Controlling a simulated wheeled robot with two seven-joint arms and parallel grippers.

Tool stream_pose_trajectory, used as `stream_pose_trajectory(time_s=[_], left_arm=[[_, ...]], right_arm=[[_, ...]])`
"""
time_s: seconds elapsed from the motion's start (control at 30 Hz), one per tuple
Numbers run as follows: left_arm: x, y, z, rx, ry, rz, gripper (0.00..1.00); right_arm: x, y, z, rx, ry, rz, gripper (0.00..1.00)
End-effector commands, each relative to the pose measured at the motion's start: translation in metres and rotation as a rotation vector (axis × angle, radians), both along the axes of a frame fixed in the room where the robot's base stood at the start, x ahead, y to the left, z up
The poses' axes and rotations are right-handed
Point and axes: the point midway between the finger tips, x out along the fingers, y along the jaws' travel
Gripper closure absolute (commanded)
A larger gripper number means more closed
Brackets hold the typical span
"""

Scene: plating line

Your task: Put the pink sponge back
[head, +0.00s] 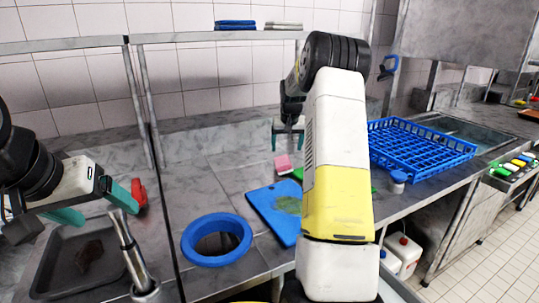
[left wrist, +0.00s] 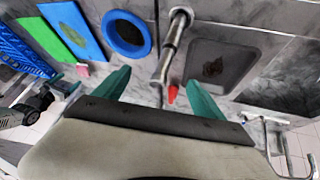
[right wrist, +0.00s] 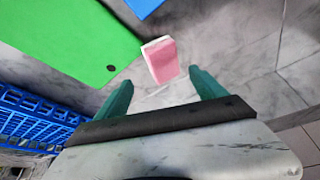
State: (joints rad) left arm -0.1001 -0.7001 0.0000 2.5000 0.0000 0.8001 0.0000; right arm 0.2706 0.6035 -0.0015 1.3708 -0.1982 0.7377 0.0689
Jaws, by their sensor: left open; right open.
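The pink sponge (head: 283,164) stands on the grey counter behind the blue board in the head view. In the right wrist view the pink sponge (right wrist: 161,60) has a pale layer along one side and lies just beyond and between the open fingertips. My right gripper (right wrist: 157,86) is open and empty; in the head view the right gripper (head: 288,130) is near the sponge, partly hidden by my arm. The sponge also shows small in the left wrist view (left wrist: 83,70).
A green board (right wrist: 65,35) lies beside the sponge, with a blue board (head: 265,207) close by. A blue rack (head: 420,150) stands to the right. A blue ring (head: 187,246) surrounds a counter hole. A tap (head: 130,250) and red object (head: 138,192) are near my left gripper.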

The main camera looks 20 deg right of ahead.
Motion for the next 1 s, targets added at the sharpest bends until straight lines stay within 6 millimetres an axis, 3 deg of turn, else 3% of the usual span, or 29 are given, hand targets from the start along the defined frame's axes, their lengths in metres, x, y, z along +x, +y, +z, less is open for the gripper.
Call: stream_pose_trajectory(time_s=[0.27,0.37,0.47,0.6,0.7,0.87,1.0], left_arm=[[0.0,0.0,0.0,0.0,0.0,0.0,0.2],[0.0,0.0,0.0,0.0,0.0,0.0,0.2],[0.0,0.0,0.0,0.0,0.0,0.0,0.2],[0.0,0.0,0.0,0.0,0.0,0.0,0.2],[0.0,0.0,0.0,0.0,0.0,0.0,0.2],[0.0,0.0,0.0,0.0,0.0,0.0,0.2],[0.0,0.0,0.0,0.0,0.0,0.0,0.2]], right_arm=[[-0.013,0.005,0.031,-0.001,-0.003,0.002,0.2],[-0.025,0.018,0.051,0.005,-0.014,0.017,0.2],[-0.053,0.044,0.083,0.015,-0.033,0.046,0.2],[-0.115,0.091,0.129,0.038,-0.065,0.102,0.2],[-0.165,0.122,0.152,0.056,-0.087,0.143,0.2],[-0.25,0.165,0.168,0.086,-0.12,0.21,0.2],[-0.322,0.194,0.163,0.111,-0.148,0.266,0.2]])
